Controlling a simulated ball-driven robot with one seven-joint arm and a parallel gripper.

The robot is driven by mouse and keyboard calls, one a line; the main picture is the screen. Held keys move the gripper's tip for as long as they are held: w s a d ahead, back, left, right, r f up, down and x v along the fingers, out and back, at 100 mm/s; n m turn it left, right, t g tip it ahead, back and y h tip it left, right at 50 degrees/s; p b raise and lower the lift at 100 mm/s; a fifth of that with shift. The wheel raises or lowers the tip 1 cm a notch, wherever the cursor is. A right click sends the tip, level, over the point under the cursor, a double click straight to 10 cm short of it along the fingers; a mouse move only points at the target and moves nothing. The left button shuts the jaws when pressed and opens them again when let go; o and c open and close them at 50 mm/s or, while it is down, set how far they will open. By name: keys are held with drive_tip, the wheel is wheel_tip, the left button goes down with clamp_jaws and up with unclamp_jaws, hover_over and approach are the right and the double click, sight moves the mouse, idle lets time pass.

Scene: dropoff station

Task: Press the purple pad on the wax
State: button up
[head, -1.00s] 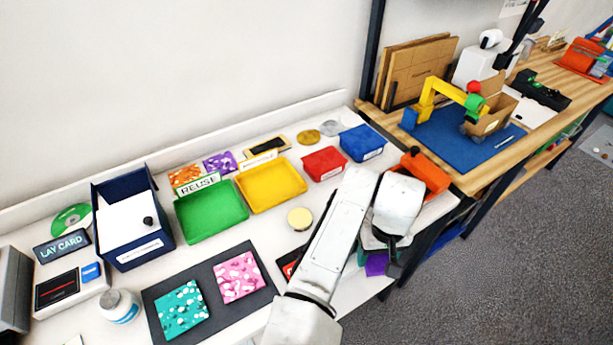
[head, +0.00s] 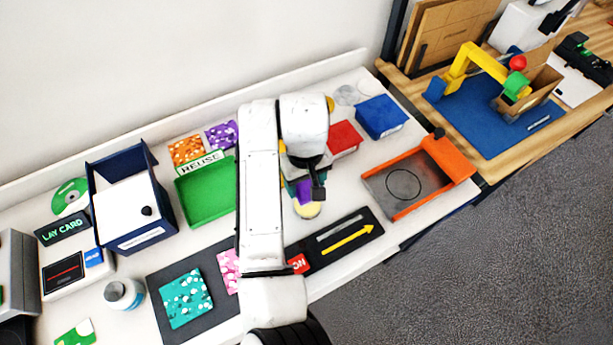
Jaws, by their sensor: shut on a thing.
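My gripper (head: 306,178) is shut on the purple pad (head: 304,192), a small purple block just below the jaws. A little teal shows beside it. The wax (head: 308,211) is a round, pale yellow disc on the white table. The pad overlaps its far edge in the head view, so part of the wax is hidden. I cannot tell whether the pad touches the wax or hangs above it.
A green REUSE tray (head: 206,196) is left of my arm, and a red bin (head: 343,138) and blue bin (head: 381,117) are behind right. A black arrow plate (head: 345,238) and an orange-rimmed tray (head: 402,185) lie right. My arm hides the yellow tray's area.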

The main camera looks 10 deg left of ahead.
sight(306, 193)
drive_tip(key=shift+f+b, duration=2.5)
drive_tip(key=shift+f, duration=0.5)
wheel_tip(306, 193, up, 7)
drive_tip(key=p, duration=0.7)
drive_tip(key=shift+r, duration=0.1)
idle(0.6)
